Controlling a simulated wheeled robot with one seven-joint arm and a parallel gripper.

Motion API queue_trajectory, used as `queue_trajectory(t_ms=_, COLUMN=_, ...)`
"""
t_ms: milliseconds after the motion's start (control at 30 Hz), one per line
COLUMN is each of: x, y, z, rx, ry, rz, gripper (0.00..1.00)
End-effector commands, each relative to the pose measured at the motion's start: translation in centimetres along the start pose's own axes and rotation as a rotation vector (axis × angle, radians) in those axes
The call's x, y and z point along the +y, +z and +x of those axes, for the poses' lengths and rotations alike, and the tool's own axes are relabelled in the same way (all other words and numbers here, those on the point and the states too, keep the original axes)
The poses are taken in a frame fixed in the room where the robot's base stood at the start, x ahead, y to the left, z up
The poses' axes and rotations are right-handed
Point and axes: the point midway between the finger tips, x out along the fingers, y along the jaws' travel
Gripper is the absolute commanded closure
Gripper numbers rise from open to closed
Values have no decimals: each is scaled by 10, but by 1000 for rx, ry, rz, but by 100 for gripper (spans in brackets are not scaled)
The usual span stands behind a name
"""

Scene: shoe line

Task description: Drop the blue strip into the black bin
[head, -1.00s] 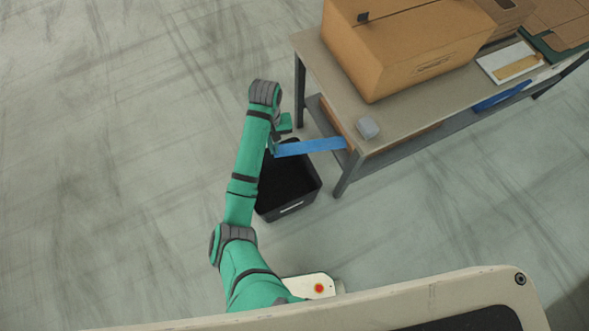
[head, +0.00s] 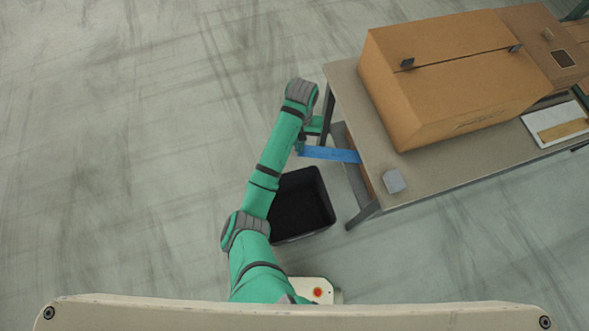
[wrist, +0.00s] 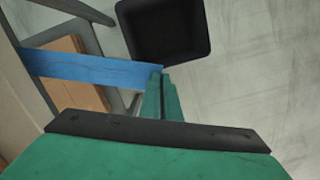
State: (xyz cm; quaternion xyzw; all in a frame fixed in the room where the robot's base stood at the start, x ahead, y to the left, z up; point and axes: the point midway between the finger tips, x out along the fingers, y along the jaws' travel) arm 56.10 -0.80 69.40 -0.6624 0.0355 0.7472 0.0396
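The blue strip (head: 332,154) is held at its left end by my gripper (head: 301,148) in the head view. It stretches out sideways to the right, its far end reaching the table's left edge. In the wrist view the strip (wrist: 95,70) runs left from the closed fingertips (wrist: 161,80). The black bin (head: 302,206) stands open on the floor, below and just nearer than the gripper in the head view. In the wrist view the bin (wrist: 163,30) lies beyond the fingertips, and the strip is not over its opening there. The bin looks empty inside.
A table (head: 440,178) stands to the right, with a large cardboard box (head: 450,80) and a small grey block (head: 393,181) on it. A lower shelf holding something brown (head: 358,175) shows beneath. The floor to the left is clear.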

Motion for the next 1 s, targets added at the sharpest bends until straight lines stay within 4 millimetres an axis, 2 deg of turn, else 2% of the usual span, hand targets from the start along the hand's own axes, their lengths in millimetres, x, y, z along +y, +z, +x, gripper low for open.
queue_trajectory(t_ms=500, x=50, y=-16, z=75, rx=-4, ry=-111, rz=932, gripper=100)
queue_trajectory(t_ms=1000, x=89, y=-1, z=154, rx=-1, ry=-222, rz=1861, gripper=100)
